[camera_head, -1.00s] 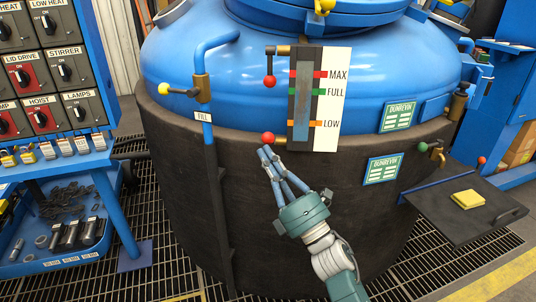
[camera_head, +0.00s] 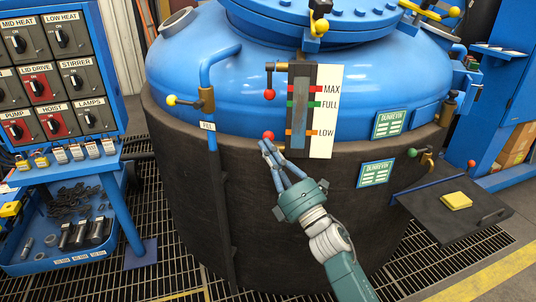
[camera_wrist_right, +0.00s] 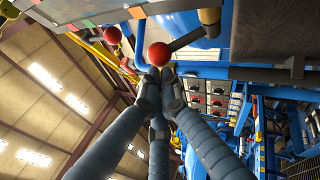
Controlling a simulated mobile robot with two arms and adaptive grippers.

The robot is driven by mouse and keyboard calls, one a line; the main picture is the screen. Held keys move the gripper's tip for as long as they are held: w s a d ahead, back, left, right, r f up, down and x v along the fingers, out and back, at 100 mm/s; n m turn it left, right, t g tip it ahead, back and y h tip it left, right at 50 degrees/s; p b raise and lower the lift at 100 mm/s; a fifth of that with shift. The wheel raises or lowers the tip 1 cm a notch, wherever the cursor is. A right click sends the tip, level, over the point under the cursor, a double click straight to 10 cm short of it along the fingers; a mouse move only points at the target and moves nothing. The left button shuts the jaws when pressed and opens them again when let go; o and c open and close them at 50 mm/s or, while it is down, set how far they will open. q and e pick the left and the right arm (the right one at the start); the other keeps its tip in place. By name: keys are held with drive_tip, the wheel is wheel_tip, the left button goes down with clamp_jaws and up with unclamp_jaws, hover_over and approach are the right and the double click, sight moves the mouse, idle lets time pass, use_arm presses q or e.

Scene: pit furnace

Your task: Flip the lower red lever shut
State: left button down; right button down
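The lower red lever (camera_head: 268,135) is a red ball on a short arm at the bottom left of the level gauge. In the right wrist view its red ball (camera_wrist_right: 159,54) is just beyond the fingertips, with a dark rod running to a brass fitting. My right gripper (camera_head: 265,149) has its fingers drawn together, with the tips right under the ball. In the wrist view the fingertips (camera_wrist_right: 160,75) meet and hold nothing; whether they touch the ball I cannot tell. My left gripper is out of view.
The upper red lever (camera_head: 269,95) hangs down at the gauge's top left. The gauge board (camera_head: 325,112) stands close right of the fingers. A yellow-knobbed fill valve (camera_head: 172,100) is to the left. The dark vessel wall (camera_head: 250,190) is behind the hand.

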sight(270, 135)
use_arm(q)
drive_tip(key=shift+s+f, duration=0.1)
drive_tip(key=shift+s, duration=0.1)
use_arm(e)
drive_tip(key=shift+w+d+r, duration=0.15)
drive_tip(key=shift+w+r, duration=1.35)
drive_tip(key=shift+r, duration=0.05)
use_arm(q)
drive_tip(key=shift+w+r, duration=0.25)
use_arm(e)
drive_tip(key=shift+w, duration=0.1)
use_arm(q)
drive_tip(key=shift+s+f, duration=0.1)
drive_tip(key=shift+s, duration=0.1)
